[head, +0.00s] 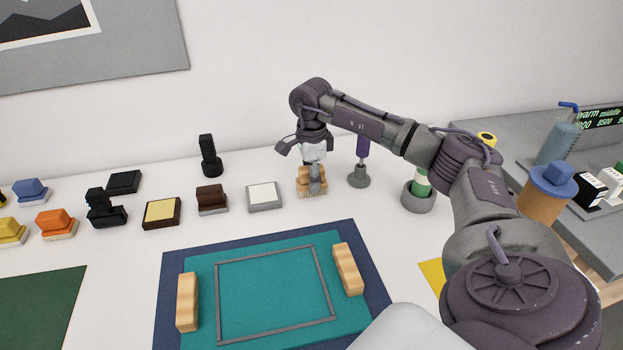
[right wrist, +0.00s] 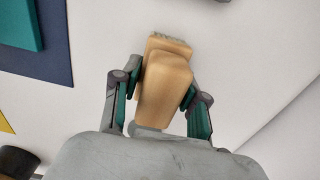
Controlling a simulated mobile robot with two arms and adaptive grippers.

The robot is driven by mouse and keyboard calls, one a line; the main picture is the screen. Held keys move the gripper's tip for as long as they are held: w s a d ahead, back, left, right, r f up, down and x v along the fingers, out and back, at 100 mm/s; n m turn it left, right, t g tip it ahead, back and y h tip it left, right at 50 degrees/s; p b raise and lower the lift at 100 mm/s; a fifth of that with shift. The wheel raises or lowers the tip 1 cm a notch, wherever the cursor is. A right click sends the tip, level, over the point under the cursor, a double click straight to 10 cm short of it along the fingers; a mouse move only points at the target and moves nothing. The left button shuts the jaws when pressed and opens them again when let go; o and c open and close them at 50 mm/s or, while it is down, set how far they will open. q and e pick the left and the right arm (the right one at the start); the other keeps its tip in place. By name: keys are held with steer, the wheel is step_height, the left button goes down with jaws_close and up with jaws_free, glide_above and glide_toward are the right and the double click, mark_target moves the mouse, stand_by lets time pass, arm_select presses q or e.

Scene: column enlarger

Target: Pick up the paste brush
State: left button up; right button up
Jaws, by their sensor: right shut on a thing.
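The paste brush (head: 304,181) has a tan wooden body and stands at the back of the white table, right of a grey pad. My right gripper (head: 313,178) comes down over it from above and is shut on it. In the right wrist view the brush (right wrist: 165,85) sits between the two teal-padded fingers of the gripper (right wrist: 162,92), with its pale grey bristle edge at the far end. I cannot tell whether it touches the table. My left gripper is not in view.
A grey-white pad (head: 264,195) stands close left of the brush and a purple-handled tool on a grey base (head: 359,176) close right. A grey cup (head: 418,197) is further right. In front lies a teal board (head: 270,270) with two wooden blocks.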

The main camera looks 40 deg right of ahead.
steer(key=shift+r, duration=0.15)
steer(key=shift+r, duration=0.3)
steer(key=r, duration=0.2)
steer(key=r+b, duration=0.1)
steer(key=shift+s+d+r, duration=0.25)
steer(key=shift+r, duration=0.05)
steer(key=s+d+r+b, duration=0.2)
steer(key=s+d+r, duration=0.2)
steer(key=s, duration=0.6)
step_height(320, 180, up, 3)
steer(key=shift+s+f, duration=0.15)
steer(key=shift+f, duration=0.05)
steer(key=o, duration=0.5)
steer(key=c, duration=0.5)
steer(key=o, duration=0.7)
jaws_close()
